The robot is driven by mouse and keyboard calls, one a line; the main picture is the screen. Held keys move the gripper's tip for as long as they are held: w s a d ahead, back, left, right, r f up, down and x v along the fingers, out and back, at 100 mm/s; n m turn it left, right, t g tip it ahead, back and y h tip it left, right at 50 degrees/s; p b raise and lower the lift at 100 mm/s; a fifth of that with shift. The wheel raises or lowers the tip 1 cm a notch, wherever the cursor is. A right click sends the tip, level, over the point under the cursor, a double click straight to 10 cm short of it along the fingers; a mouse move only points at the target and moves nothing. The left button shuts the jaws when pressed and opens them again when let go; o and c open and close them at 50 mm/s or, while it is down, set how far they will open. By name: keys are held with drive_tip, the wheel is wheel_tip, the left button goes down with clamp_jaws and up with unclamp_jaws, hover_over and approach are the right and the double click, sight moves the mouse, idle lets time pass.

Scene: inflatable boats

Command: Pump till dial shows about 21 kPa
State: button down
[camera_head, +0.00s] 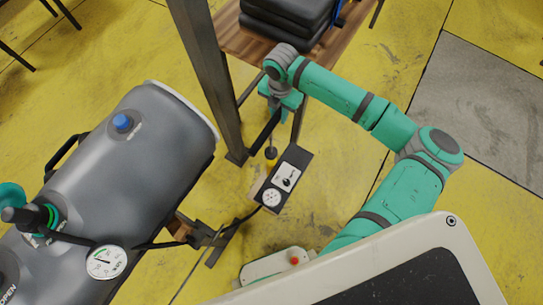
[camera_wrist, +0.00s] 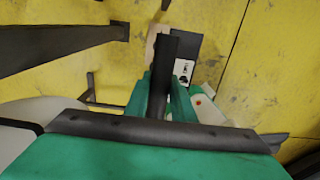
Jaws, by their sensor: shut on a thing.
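A round white dial (camera_head: 106,262) lies on the grey inflatable tube (camera_head: 150,145) at the lower left. It has a green band, but its needle and figures are too small to read. A black hose joins it to a valve fitting (camera_head: 38,218) on the tube. The pump (camera_head: 287,172) is a dark box with a white panel on the floor at centre. My gripper (camera_head: 283,104) is above it, shut on a dark bar, seemingly the pump handle. In the wrist view, the bar (camera_wrist: 161,75) lies between my gripper's (camera_wrist: 172,98) green fingers. A black and yellow part (camera_head: 271,155) shows below my gripper.
A wooden table (camera_head: 235,42) with dark stacked things (camera_head: 285,22) stands behind my gripper. A dark metal post (camera_head: 203,75) rises left of it. A blue cap (camera_head: 122,122) sits on the tube. A pale box with a red button (camera_head: 294,260) is in front.

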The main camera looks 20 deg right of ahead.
wheel_tip(320, 180, down, 18)
drive_tip(key=shift+r, duration=0.15)
idle(0.7)
drive_tip(key=shift+r, duration=0.15)
wheel_tip(320, 180, up, 23)
drive_tip(key=shift+w+f, duration=0.15)
wheel_tip(320, 180, down, 23)
idle(1.9)
drive_tip(key=shift+r, duration=0.2)
